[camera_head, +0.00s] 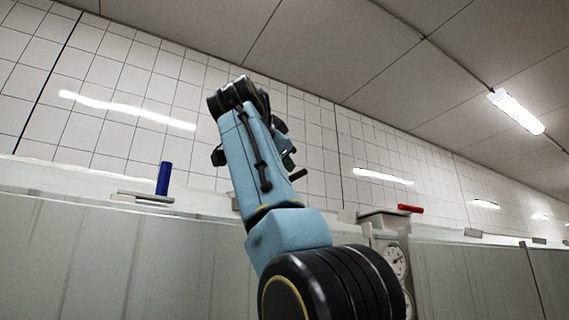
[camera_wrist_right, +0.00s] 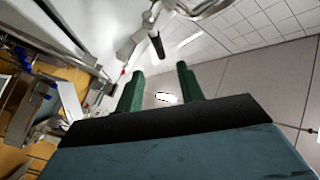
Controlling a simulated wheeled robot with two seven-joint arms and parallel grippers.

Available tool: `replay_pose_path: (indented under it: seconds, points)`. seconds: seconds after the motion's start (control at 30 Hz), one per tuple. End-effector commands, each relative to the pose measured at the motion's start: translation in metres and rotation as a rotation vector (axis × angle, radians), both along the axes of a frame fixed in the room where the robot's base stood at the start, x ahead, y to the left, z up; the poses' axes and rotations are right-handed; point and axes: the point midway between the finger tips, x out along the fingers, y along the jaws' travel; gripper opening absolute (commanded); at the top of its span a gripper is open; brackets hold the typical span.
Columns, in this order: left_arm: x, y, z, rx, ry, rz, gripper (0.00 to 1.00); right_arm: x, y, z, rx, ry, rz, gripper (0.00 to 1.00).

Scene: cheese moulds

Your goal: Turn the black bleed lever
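The black bleed lever (camera_head: 298,175) shows in the head view as a short dark bar just right of my right forearm. In the right wrist view the black lever (camera_wrist_right: 157,44) hangs from a pale metal fitting, beyond the fingertips and near the middle of the gap. My right gripper (camera_wrist_right: 160,73) has two green fingers spread apart, with nothing between them. In the head view my blue right arm hides most of the gripper and the lever's mount. I cannot tell exactly how far the fingers are from the lever. My left gripper is out of view.
A blue upright handle (camera_head: 163,179) stands on the ledge at left. A red handle (camera_head: 410,208) lies above a unit with round dials (camera_head: 396,262) at right. Pale panels run below the ledge; a white tiled wall (camera_head: 120,85) stands behind.

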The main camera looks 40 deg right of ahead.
Motion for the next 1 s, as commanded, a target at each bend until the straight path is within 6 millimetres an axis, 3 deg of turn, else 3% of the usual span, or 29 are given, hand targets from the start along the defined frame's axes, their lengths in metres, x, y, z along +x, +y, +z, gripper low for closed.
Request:
replay_pose_path:
  seconds: [0.23, 0.67, 1.0]
  points:
    - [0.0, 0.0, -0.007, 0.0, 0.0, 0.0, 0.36, 0.004, -0.01, -0.013, -0.001, -0.141, 0.106, 0.38]
    - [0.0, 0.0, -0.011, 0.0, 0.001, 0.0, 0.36, -0.014, -0.021, -0.026, -0.033, -0.308, 0.204, 0.38]
    - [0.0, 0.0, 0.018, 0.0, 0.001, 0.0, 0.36, 0.024, -0.06, -0.01, -0.032, -0.305, 0.2, 0.38]
